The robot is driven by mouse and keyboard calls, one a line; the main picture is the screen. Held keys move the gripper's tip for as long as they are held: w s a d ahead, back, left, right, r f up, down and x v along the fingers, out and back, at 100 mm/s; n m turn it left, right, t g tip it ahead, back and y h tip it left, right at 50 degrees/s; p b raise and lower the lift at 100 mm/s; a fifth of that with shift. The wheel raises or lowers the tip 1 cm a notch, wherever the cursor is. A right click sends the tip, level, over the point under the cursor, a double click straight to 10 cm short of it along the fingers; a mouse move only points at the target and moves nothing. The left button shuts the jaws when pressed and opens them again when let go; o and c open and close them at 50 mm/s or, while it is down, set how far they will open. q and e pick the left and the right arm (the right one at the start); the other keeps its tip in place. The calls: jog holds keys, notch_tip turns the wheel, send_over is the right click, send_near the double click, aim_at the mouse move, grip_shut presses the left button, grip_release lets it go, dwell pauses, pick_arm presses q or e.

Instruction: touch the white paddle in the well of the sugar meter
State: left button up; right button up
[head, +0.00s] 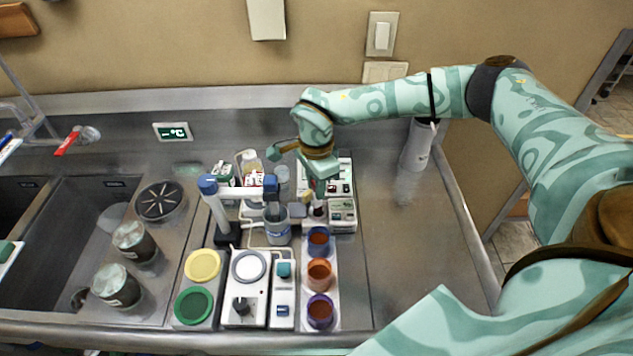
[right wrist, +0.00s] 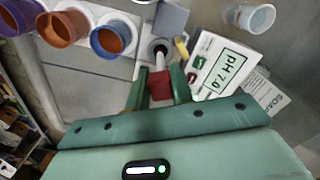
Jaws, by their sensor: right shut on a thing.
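My right gripper (right wrist: 160,90) is shut on a small red block, the grip (right wrist: 160,85) of what seems to be the paddle. A thin white piece (right wrist: 181,48) shows just past the fingers; I cannot tell whether it joins the red grip. A pale ring with a dark centre (right wrist: 158,47), seemingly the well, lies just ahead of the fingertips. I cannot tell whether the paddle touches it. In the head view my right gripper (head: 319,184) points down over the back of the bench items, beside a small meter with a display (head: 342,210). My left gripper is not in view.
Blue (head: 318,240), orange (head: 319,272) and purple (head: 320,311) cups stand in a row in front. Bare steel bench (head: 410,270) is on the right.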

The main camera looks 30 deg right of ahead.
jog(key=shift+f, duration=0.55)
dwell(0.7)
jog(key=shift+r, duration=0.1)
dwell(0.4)
notch_tip(320, 180, up, 6)
jog(key=p, duration=0.5)
jog(key=shift+p, duration=0.35)
